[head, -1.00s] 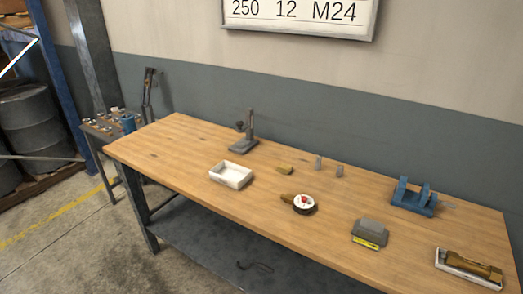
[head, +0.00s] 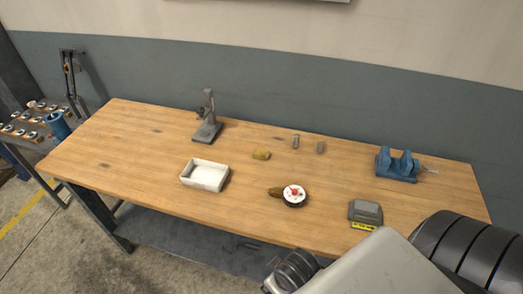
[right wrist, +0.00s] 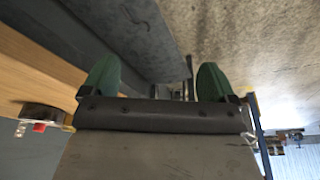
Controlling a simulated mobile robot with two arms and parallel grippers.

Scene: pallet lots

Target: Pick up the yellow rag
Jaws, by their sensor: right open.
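A small yellow lump (head: 261,155), which looks like the yellow rag, lies on the wooden workbench (head: 130,150), near its middle in the head view. A brownish-yellow piece (head: 275,191) lies nearer the front, touching or just beside a round dark gauge-like item with a white face (head: 294,195). My right gripper (right wrist: 158,80) shows in the right wrist view with two green fingertips wide apart and nothing between them. It points past the bench's edge, away from the lump. My left gripper is out of view.
On the bench are a white open box (head: 205,175), a grey stand (head: 207,120), two small grey blocks (head: 320,147), a blue vise (head: 397,165) and a grey device with a yellow label (head: 365,212). My right arm covers the bench's front right. A lower shelf (head: 190,240) lies underneath.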

